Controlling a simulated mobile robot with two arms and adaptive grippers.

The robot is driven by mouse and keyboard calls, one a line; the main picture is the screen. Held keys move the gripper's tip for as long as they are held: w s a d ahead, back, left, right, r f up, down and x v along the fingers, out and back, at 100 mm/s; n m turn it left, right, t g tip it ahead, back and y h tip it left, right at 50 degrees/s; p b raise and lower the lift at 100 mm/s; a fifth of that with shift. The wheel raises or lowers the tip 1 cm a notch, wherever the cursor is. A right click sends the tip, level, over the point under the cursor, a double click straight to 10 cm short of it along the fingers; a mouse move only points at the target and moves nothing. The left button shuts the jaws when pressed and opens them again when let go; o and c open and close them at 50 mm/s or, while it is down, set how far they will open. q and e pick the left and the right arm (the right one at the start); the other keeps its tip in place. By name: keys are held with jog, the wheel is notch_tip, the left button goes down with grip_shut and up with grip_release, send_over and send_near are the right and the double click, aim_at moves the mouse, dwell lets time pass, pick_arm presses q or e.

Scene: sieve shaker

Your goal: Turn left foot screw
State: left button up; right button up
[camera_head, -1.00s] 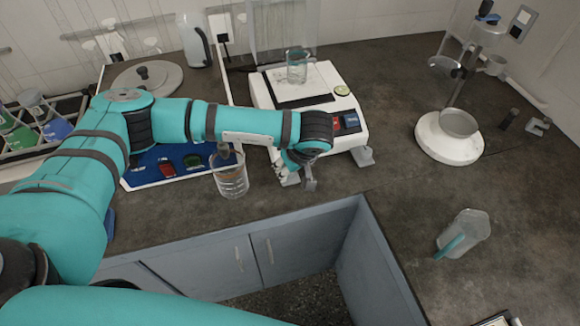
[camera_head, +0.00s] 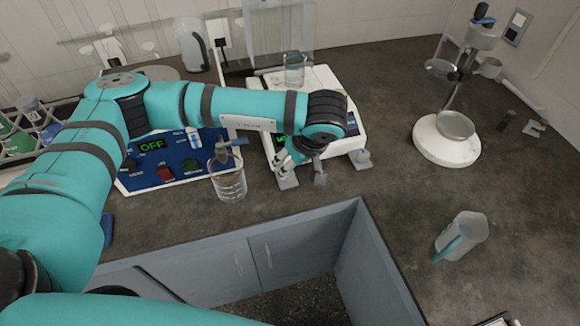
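The white balance (camera_head: 348,138) stands on the dark bench, with a grey left foot (camera_head: 288,183) and a grey right foot (camera_head: 362,158) at its front. My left gripper (camera_head: 300,170) points down at the balance's front left corner. Its fingers are apart, one above the left foot and the other to the right of it. I cannot tell whether a finger touches the foot. My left wrist hides part of the balance's front. My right gripper is out of view.
A glass beaker (camera_head: 229,183) stands left of my gripper, before a blue control panel (camera_head: 172,170) reading OFF. A small beaker (camera_head: 294,70) sits on the balance. A clear jug (camera_head: 464,235) and a white-based stand (camera_head: 447,145) are to the right, with clear bench between.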

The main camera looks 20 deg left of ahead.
pick_arm(q)
jog(key=shift+v, duration=2.3)
